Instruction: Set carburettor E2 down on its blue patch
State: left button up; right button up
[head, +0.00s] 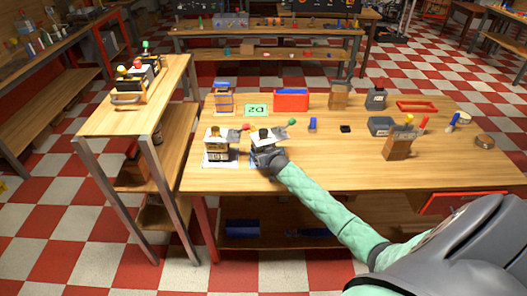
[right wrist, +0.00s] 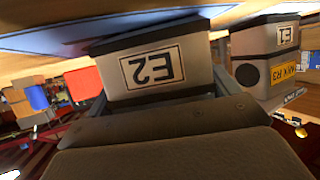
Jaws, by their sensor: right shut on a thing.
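Carburettor E2 (head: 264,136), a pale block with a dark top and a green-tipped lever, is at the front left of the workbench. My right gripper (head: 268,157) is shut on it from the near side. In the right wrist view E2 (right wrist: 152,68) sits between the jaws, its label upside down. A bluish patch edge (head: 255,159) shows beneath it; most of the patch is hidden. I cannot tell whether E2 touches the patch or hovers just above. My left gripper is not in view.
Carburettor E1 (head: 218,143) stands close on the left, on a pale patch; it also shows in the right wrist view (right wrist: 270,40). A green D2 card (head: 256,111) and a red bin (head: 291,100) lie behind. A wooden tool block (head: 397,147) stands right.

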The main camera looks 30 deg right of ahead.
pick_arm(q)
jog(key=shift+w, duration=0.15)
pick_arm(e)
jog(key=shift+f, duration=0.2)
jog(key=o, duration=1)
jog(key=shift+r, duration=0.1)
jog(key=shift+s+r, duration=0.1)
jog(key=shift+s, duration=0.3)
jog(key=b+v, duration=0.3)
jog(key=v, duration=0.7)
jog(key=shift+a+b, duration=0.1)
jog(key=shift+b, duration=0.2)
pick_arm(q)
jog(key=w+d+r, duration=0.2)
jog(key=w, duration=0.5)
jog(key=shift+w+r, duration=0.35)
pick_arm(e)
jog(key=shift+s+a+r, duration=0.1)
jog(key=shift+s+r, duration=0.25)
jog(key=shift+s, duration=0.15)
